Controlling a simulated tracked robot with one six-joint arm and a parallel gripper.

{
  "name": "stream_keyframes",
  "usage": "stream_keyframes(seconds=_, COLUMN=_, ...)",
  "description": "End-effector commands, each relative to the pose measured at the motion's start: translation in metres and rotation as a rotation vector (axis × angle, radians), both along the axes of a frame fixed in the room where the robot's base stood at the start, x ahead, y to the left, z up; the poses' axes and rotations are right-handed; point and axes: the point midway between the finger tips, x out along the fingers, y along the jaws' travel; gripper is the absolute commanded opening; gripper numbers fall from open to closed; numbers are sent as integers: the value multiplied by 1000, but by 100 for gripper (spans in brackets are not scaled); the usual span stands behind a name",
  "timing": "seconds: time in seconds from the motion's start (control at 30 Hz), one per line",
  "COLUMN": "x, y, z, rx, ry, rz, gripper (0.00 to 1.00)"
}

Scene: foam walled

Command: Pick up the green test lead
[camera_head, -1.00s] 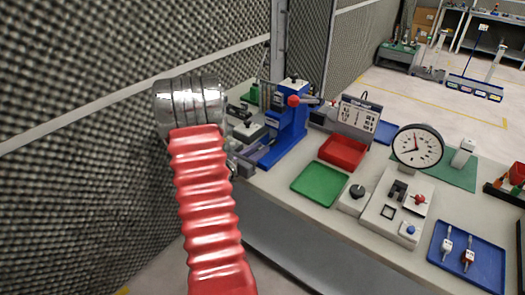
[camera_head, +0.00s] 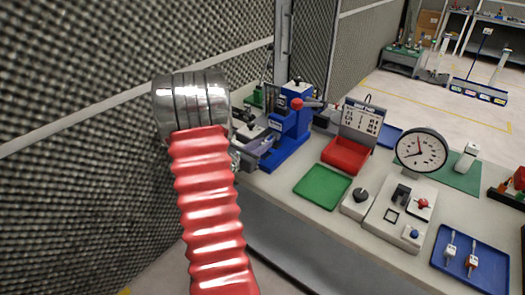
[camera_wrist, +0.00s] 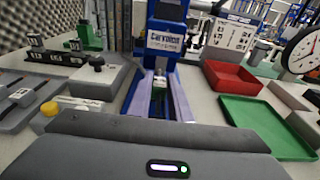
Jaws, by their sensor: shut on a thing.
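My gripper (camera_wrist: 161,84) shows in the wrist view as two pale fingers reaching forward from a grey body. The fingers are close together, with a small greenish piece, the green test lead (camera_wrist: 161,76), between their tips. Most of the lead is hidden or too small to make out. The tips are just in front of a blue press (camera_wrist: 166,40) with a white label. In the head view my red, ribbed arm and its metal end hide most of the gripper beside the blue press (camera_head: 293,135).
A green tray (camera_head: 322,187) and a red bin (camera_head: 345,155) lie right of the press. A dial gauge (camera_head: 421,150) and a blue tray (camera_head: 490,278) stand farther right. A grey foam wall (camera_head: 80,200) rises close on the left. A grey block (camera_wrist: 92,82) with a black knob is left of my fingers.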

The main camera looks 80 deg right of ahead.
Motion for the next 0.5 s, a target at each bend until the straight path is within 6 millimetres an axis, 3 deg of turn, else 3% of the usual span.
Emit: stream_keyframes(seconds=0.5, x=45, y=100, z=0, rx=0, ry=2, rz=5, gripper=0)
